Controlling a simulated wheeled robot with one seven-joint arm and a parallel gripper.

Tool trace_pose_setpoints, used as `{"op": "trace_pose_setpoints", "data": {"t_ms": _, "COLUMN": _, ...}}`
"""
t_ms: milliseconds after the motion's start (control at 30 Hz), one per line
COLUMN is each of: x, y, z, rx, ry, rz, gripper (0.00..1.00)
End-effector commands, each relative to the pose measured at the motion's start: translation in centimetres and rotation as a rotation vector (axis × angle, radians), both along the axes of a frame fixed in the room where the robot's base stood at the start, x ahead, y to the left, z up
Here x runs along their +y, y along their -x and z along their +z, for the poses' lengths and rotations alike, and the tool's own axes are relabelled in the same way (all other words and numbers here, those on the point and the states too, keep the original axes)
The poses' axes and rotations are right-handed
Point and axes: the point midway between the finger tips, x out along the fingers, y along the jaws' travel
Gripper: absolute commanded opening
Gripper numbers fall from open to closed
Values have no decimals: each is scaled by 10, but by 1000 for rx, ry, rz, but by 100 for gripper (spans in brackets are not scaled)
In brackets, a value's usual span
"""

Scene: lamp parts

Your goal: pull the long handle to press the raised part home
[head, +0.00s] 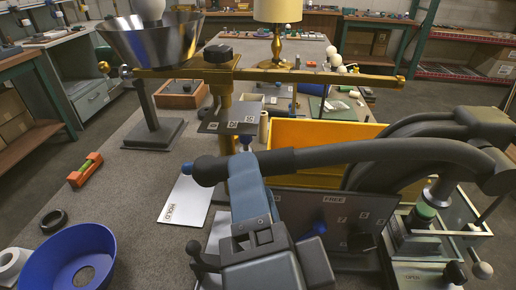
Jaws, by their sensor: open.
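The long dark handle (335,155) runs nearly level from its rounded grip end at the left to the dark curved press (400,131) at the right. A metal ram (440,191) hangs below the handle near its right end. Just below it is a part with a green top (425,211), over the press base (428,272). How far this part stands up is hard to tell. My gripper (244,165) reaches up from the bottom with a blue-grey finger across the handle near its left end. The jaws are open; the other finger is hidden, and I cannot tell whether they touch the handle.
A yellow bin (310,134) stands behind the handle. A brass stand with a crossbar (330,77) rises close behind my gripper. A blue bowl (75,258), a dark ring (52,221) and an orange level (85,170) lie at left. The left-middle bench is mostly clear.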

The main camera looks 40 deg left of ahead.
Motion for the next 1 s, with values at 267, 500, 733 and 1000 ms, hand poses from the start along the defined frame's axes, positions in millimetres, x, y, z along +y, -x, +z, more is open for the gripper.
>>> {"op": "trace_pose_setpoints", "data": {"t_ms": 267, "x": 30, "y": -28, "z": 7, "rx": -4, "ry": 1, "rz": -2, "gripper": 56}}
{"op": "trace_pose_setpoints", "data": {"t_ms": 500, "x": 43, "y": -41, "z": 8, "rx": -2, "ry": 1, "rz": -2, "gripper": 56}}
{"op": "trace_pose_setpoints", "data": {"t_ms": 733, "x": 44, "y": -42, "z": 8, "rx": -2, "ry": 1, "rz": -2, "gripper": 56}}
{"op": "trace_pose_setpoints", "data": {"t_ms": 1000, "x": 44, "y": -42, "z": 8, "rx": -2, "ry": 1, "rz": -2, "gripper": 36}}
